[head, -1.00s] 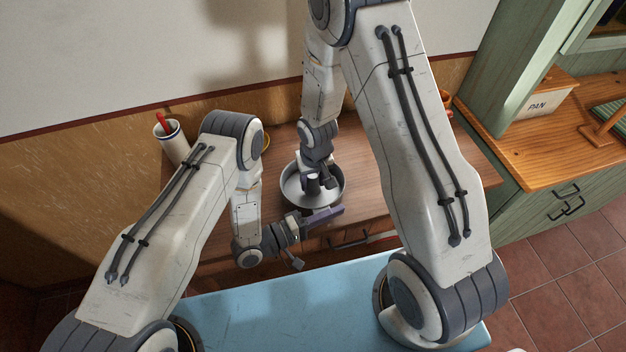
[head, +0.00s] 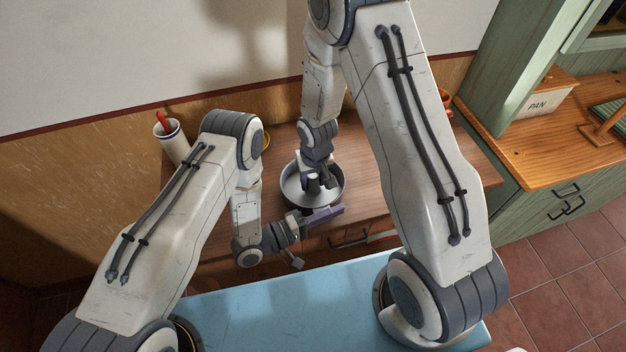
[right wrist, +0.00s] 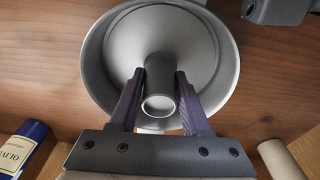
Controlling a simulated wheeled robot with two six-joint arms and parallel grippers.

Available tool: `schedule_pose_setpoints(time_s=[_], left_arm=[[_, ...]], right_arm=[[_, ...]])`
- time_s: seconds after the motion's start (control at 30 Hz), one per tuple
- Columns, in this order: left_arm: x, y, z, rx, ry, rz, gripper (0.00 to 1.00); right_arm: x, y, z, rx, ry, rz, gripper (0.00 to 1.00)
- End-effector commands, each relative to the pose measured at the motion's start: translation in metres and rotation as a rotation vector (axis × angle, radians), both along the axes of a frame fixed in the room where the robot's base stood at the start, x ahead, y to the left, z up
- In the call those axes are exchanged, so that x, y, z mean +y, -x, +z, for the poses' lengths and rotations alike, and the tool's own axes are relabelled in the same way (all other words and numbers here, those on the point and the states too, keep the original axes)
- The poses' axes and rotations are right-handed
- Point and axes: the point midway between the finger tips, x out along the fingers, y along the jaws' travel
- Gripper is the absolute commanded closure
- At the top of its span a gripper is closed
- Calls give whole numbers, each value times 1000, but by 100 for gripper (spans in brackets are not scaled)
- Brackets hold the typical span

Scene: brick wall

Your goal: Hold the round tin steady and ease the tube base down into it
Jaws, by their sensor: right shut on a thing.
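The round tin (head: 287,189) is a grey metal pan on the wooden counter; its rim also shows in the right wrist view (right wrist: 88,62). The tube base (right wrist: 165,35) is a grey disc with an upright tube, lying within the tin's rim. I cannot tell whether it is fully seated. My right gripper (right wrist: 160,88) is shut on the tube, a purple finger on either side; in the head view it is over the tin (head: 321,184). My left gripper (head: 325,214) is at the tin's near side. Whether it touches the rim, and its finger gap, cannot be made out.
A white cup (head: 174,142) with a red-handled item stands at the back left of the counter (head: 377,195). A PAN box (head: 538,104) sits on the right cabinet.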

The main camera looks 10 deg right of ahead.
Motion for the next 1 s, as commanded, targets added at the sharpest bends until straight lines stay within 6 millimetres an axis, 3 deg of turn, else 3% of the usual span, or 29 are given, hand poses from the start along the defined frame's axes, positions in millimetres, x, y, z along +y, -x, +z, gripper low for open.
schedule_pose_setpoints(time_s=[0.1, 0.13, 0.2, 0.23, 0.63, 0.77, 1.0], left_arm=[[0, 0, 0, -1, 1, 0, 100], [0, 0, 0, -1, 1, 0, 100], [0, 0, 0, -1, 1, 0, 100], [0, 0, 0, -1, 1, 0, 100], [0, 0, 0, -1, 1, 0, 100], [0, 0, 0, -1, 1, 0, 100], [0, 0, 0, -1, 1, 0, 100]], right_arm=[[0, 0, 0, 0, 0, 0, 100], [0, 0, 0, 0, 0, 0, 49], [0, 0, 0, 0, 0, 0, 22], [0, 0, 0, 0, 0, 0, 18], [0, 0, 7, -2, 1, -1, 18], [0, 2, 27, -5, -1, -1, 18], [-1, 8, 77, -6, 0, 0, 18]])
